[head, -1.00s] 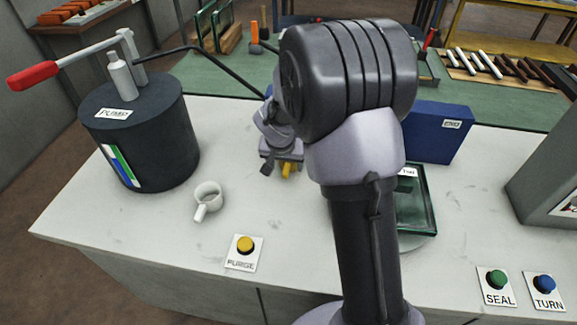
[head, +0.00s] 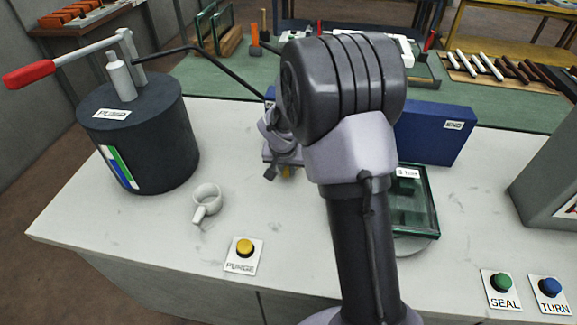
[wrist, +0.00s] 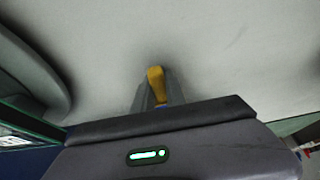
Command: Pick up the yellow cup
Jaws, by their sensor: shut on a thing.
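A small yellow part, taken to be the yellow cup (wrist: 156,77), shows between the fingers of my gripper (wrist: 158,95) in the wrist view. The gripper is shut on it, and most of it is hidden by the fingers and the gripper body. In the head view my gripper (head: 283,172) is over the white bench, behind and left of my large arm joint. I cannot tell whether the cup touches the bench.
A yellow PURGE button (head: 245,247) lies in front. A blue END box (head: 435,135) and a glass-sided tray (head: 418,205) are to the right.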

